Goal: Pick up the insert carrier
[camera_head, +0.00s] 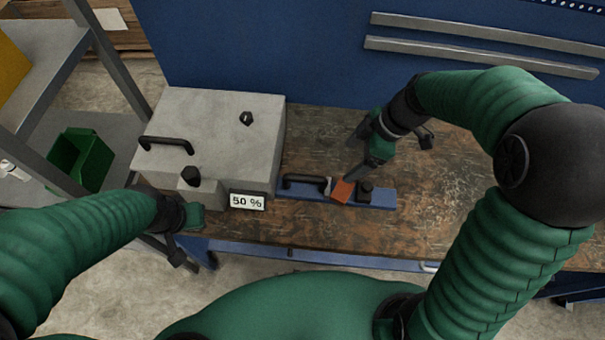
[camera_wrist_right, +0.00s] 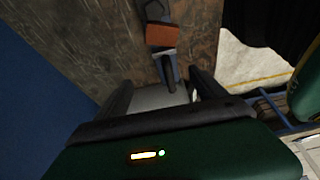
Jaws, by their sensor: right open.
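The insert carrier appears to be the long blue plate (camera_head: 300,194) on the workbench, with a black bar handle (camera_head: 304,180), an orange block (camera_head: 342,191) and a black knob (camera_head: 365,190). My right gripper (camera_head: 351,160) is open and empty, above and behind the carrier near the orange block. In the right wrist view, the black handle (camera_wrist_right: 168,72) and orange block (camera_wrist_right: 162,35) lie ahead of the open fingers (camera_wrist_right: 162,84). My left gripper (camera_head: 187,238) hangs in front of the grey box, apart from the carrier; its fingers are unclear.
A grey box (camera_head: 220,115) with a black handle and a "50 %" sign (camera_head: 247,202) stands left of the carrier. A blue panel (camera_head: 260,40) rises behind. A green bin (camera_head: 85,160) sits on a shelf at left.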

